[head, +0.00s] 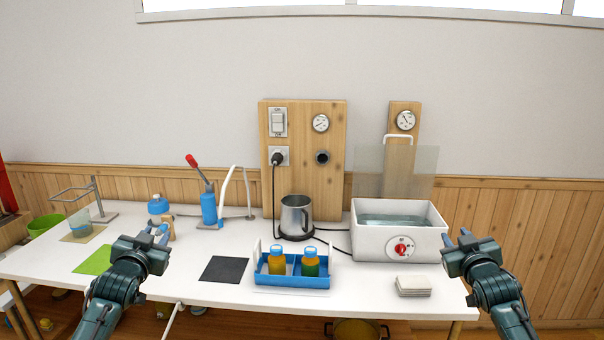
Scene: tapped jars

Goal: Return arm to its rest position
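My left gripper (157,233) is at the left, in front of the white table. Its two fingertips show apart, so it looks open, with nothing seen between them. A small wooden item (170,229) shows just behind its fingers; I cannot tell the gap in depth. My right gripper (456,236) is at the right, beside the white water bath (375,243). Its fingertips are apart and it looks empty. Two jars with blue lids, one amber (277,264) and one green (310,265), stand upright in a blue carrier (260,279), away from both grippers.
A metal jug (295,214) stands at the back middle by a wooden panel (334,185). A blue bottle with a red handle (208,207) stands left of it. A black mat (224,270), a green mat (95,261) and pale stacked tiles (413,285) lie near the front edge.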

